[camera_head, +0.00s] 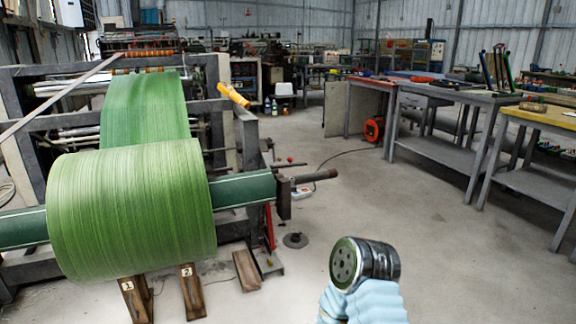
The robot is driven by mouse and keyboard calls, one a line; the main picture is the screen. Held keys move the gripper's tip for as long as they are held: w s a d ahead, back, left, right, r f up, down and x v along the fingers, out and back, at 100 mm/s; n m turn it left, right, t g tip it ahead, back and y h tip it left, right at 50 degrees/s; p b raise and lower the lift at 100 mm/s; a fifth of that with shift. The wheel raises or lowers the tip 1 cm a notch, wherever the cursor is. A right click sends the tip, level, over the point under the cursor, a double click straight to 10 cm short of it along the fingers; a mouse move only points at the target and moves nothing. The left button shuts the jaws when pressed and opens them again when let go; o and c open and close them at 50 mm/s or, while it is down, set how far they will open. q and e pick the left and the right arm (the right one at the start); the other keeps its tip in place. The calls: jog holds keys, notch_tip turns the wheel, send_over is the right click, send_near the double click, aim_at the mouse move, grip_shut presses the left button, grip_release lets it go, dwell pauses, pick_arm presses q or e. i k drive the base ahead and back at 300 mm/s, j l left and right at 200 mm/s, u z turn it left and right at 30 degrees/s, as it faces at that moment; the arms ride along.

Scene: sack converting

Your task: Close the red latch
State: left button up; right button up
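A narrow red part (269,228), which looks like the latch, stands upright on the machine frame just left of the dark bracket (284,197) at the end of the roll's shaft. It is small and partly hidden, and I cannot tell whether it is open or closed. The large green roll (130,208) sits on the green shaft (243,190), left of the red part. One of my arm links, with a pale blue cover, shows at the bottom centre, well apart from the machine. Neither of my grippers is in view.
Wooden wedges (192,291) lie on the floor below the roll. A round metal foot (295,240) stands right of the frame. Grey workbenches (440,97) and a yellow-topped table (540,117) line the right side.

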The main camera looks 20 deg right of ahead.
aim_at(290, 160)
jog(key=i+l, duration=0.15)
jog(key=l, duration=0.25)
jog(key=i+l+u, duration=0.15)
jog(key=l, duration=0.2)
jog(key=i+l, duration=0.15)
jog(key=l, duration=0.25)
